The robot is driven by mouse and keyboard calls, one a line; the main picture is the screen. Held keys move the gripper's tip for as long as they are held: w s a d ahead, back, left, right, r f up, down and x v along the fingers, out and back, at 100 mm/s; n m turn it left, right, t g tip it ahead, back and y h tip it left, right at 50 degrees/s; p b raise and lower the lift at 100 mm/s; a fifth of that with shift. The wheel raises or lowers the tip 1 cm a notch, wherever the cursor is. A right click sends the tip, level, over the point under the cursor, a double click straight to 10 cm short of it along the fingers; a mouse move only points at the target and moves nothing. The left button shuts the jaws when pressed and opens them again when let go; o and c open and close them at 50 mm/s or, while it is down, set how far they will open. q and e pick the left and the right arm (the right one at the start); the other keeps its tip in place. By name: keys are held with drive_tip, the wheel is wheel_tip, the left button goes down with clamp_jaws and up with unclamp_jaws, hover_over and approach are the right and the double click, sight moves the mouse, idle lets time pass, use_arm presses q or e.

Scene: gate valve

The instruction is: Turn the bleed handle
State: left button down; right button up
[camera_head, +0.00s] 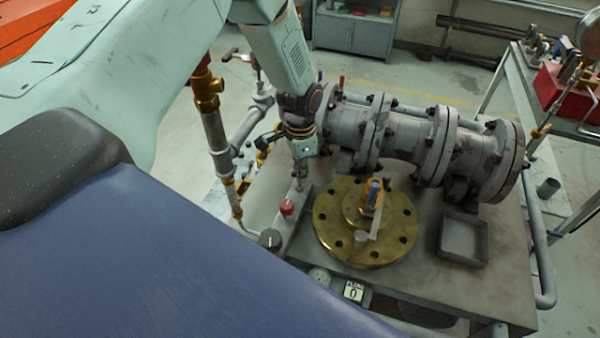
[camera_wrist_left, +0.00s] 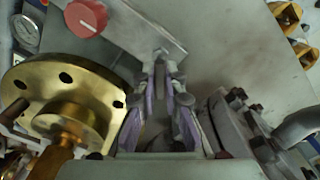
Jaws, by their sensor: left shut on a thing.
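My left gripper (camera_head: 300,180) reaches down from above beside the grey pipe body. In the left wrist view its two purple-padded fingers (camera_wrist_left: 162,85) are closed around a small grey piece, which I take for the bleed handle (camera_wrist_left: 161,58). The fingers hide most of this handle, so its angle is hard to tell. A red round knob (camera_head: 287,207) sits on the grey panel strip near the gripper; it also shows in the left wrist view (camera_wrist_left: 86,18), apart from the fingers. My right gripper is not in view.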

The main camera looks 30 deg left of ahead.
use_arm(q)
drive_tip(key=m+b, duration=0.1)
drive_tip(key=m, duration=0.3)
drive_tip(key=shift+m, duration=0.3)
drive_tip(key=shift+m+b, duration=0.35)
drive_tip(key=shift+m, duration=1.15)
drive_tip(key=c, duration=1.4)
unclamp_jaws()
